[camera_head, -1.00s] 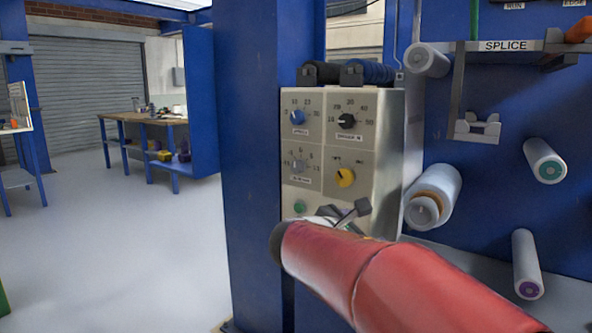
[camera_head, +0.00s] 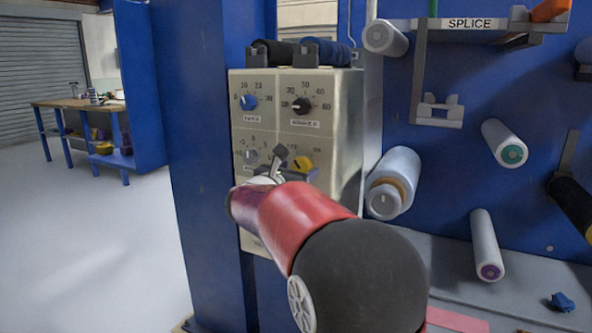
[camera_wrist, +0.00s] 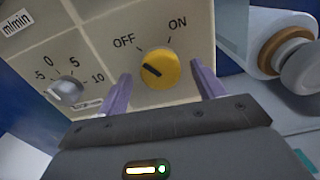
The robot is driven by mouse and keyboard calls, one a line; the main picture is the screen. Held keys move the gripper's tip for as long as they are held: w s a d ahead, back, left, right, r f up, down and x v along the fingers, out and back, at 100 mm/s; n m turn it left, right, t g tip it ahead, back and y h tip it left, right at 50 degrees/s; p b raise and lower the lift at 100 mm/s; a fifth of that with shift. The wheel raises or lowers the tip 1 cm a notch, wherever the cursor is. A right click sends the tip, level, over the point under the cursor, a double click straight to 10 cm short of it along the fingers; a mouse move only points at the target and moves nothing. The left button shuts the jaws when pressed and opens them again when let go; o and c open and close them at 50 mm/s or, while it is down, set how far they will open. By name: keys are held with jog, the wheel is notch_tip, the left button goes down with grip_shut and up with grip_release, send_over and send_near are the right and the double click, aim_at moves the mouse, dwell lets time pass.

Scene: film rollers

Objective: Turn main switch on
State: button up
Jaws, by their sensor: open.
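The main switch is a round yellow knob (camera_wrist: 160,69) with a black pointer, on a beige control panel (camera_wrist: 110,35). My gripper (camera_wrist: 158,88) is open, with one purple finger on each side of the knob and a gap on both sides. In the head view, the yellow knob (camera_head: 303,163) is partly hidden behind my gripper (camera_head: 292,160) and my red arm.
A grey knob (camera_wrist: 66,90) sits left of the switch, close to my left finger. In the head view, a blue knob (camera_head: 249,103) and a black knob (camera_head: 302,105) are higher on the panel. White rollers (camera_head: 393,182) stick out to the right.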

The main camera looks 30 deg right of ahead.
jog(key=c, duration=1)
jog(key=shift+f+b, duration=0.1)
jog(key=shift+b, duration=0.25)
jog(key=shift+f+m+b, duration=0.15)
jog(key=shift+m+b, duration=0.75)
jog(key=shift+b, duration=0.3)
jog(key=m+b, duration=0.8)
jog(key=b, duration=0.2)
jog(key=shift+m, duration=0.4)
jog(key=shift+m+b, duration=1.5)
jog(key=shift+r+m, duration=0.2)
jog(key=shift+m, duration=0.1)
